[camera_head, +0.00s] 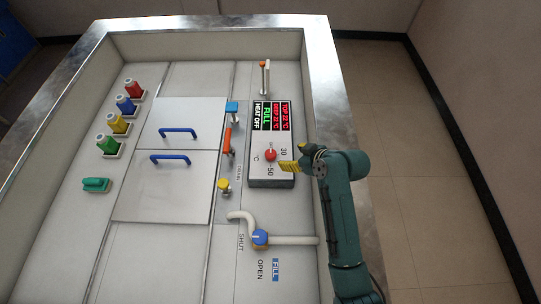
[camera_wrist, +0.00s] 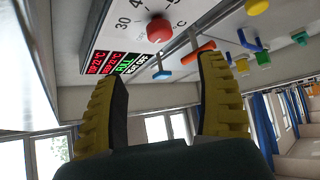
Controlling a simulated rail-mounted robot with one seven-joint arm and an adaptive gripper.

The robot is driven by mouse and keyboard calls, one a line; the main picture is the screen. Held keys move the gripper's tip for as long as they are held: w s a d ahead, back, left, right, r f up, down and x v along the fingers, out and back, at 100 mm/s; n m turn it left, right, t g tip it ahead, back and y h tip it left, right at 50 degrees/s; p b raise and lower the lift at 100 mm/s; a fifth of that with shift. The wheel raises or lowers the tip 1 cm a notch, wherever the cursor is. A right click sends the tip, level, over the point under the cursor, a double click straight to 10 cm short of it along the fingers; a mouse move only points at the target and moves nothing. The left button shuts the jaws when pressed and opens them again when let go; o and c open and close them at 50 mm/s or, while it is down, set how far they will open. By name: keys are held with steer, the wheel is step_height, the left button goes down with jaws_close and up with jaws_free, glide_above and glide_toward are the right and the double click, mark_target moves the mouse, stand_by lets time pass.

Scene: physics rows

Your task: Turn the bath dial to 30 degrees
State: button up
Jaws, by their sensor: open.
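The bath dial is a red round knob (camera_head: 270,155) on a grey control box (camera_head: 271,184), with marks 30 and 50 beside it. The knob also shows at the top of the wrist view (camera_wrist: 160,29), with 30 and 40 readable to its left. Its pointer direction is not clear. My gripper (camera_head: 285,166) has yellow ribbed fingers and is just right of the knob in the head view. In the wrist view the two fingers (camera_wrist: 163,70) are spread apart with nothing between them. The knob appears beyond the fingertips, and I see no contact.
The box's display (camera_head: 270,116) reads top and deep 22°C, FULL, HEAT OFF. A blue valve (camera_head: 260,237) on a pipe, a yellow knob (camera_head: 223,185) and an orange lever (camera_head: 228,140) are nearby. Blue-handled lids (camera_head: 178,133) and several coloured bottles lie left.

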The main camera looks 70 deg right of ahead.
mark_target(271, 154)
steer(key=b+x, duration=0.2)
steer(key=x, duration=1.2)
steer(key=shift+w+f, duration=0.1)
steer(key=c, duration=1.2)
